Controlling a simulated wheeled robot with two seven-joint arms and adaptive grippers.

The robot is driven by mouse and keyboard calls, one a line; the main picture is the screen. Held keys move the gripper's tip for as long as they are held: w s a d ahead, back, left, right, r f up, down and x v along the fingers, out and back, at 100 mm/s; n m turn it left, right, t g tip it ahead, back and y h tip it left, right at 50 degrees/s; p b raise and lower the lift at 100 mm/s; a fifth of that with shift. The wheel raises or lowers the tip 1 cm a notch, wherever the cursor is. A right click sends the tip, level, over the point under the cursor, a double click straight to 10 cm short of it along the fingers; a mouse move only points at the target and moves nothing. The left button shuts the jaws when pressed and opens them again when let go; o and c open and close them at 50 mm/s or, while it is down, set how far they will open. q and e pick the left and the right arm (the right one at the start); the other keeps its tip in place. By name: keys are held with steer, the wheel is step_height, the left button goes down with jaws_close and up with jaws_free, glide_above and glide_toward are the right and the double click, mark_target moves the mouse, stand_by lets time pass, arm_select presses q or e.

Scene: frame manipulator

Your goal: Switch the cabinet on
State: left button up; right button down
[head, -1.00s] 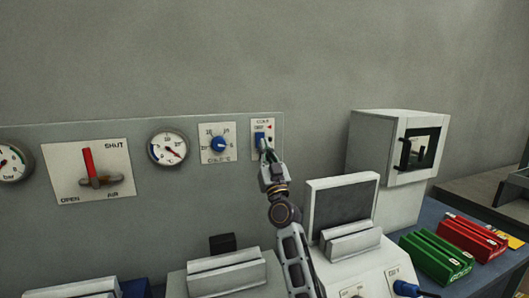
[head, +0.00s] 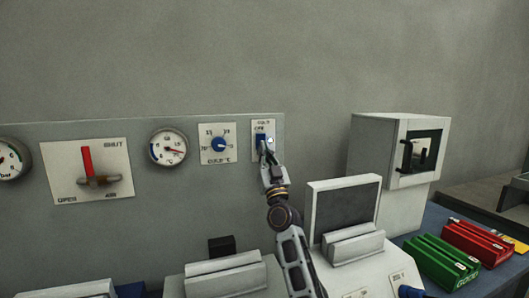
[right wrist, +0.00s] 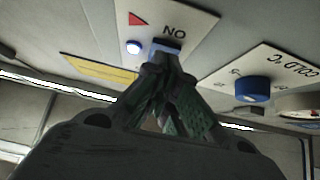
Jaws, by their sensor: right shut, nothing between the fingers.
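The switch plate (head: 256,153) is at the right end of the grey wall panel and carries a blue rocker switch (head: 261,140). In the right wrist view the rocker (right wrist: 166,45) sits beside an "ON" label, a red triangle and a small lamp (right wrist: 133,47) glowing bluish white. My right gripper (head: 267,153) is shut and empty, with its tips at the rocker's lower end; they look touching or very close. A pale box cabinet (head: 373,148) with a dark-framed window stands to the right. My left gripper is not in view.
A blue dial (head: 218,145), a gauge (head: 168,149) and a red-handled valve (head: 88,165) are left of the switch. A dark screen (head: 343,211) stands below right. Green (head: 440,262) and red (head: 474,240) blocks lie on the bench.

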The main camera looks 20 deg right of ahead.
steer(key=v, duration=1.1)
steer(key=shift+s+f, duration=0.25)
steer(key=shift+f, duration=0.05)
stand_by(0.8)
